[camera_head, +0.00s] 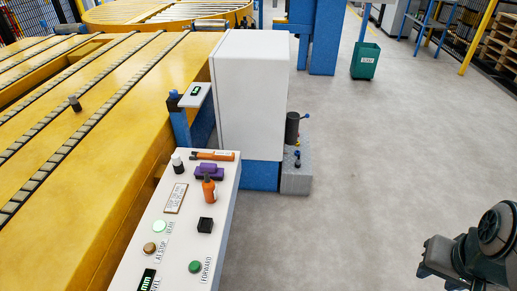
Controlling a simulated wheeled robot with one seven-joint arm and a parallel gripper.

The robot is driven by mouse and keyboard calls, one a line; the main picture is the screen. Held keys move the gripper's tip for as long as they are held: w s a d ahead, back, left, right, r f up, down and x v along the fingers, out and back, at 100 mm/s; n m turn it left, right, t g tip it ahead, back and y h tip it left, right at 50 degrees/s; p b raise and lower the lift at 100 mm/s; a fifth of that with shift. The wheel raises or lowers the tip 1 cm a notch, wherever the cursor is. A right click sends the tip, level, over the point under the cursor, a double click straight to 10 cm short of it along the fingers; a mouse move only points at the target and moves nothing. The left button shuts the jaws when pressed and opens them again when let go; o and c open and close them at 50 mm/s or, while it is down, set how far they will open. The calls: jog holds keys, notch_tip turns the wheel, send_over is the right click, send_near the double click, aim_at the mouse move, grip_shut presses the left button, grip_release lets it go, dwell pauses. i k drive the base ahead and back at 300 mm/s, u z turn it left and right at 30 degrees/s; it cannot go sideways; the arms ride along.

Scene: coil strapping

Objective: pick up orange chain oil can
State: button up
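My gripper (428,262) is at the lower right, far from the can and over the grey floor. Its fingers are dark and small in the view, and I cannot tell whether they are apart. I see nothing held in it.
A yellow conveyor (100,130) lies left, a white cabinet (250,95) behind. Floor between desk and gripper is clear.

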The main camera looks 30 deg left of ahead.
aim_at(210, 190)
jog(key=u, duration=0.45)
jog(key=i, duration=0.9)
jog(key=u, duration=1.3)
jog(key=i, duration=0.35)
jog(key=u, duration=0.3)
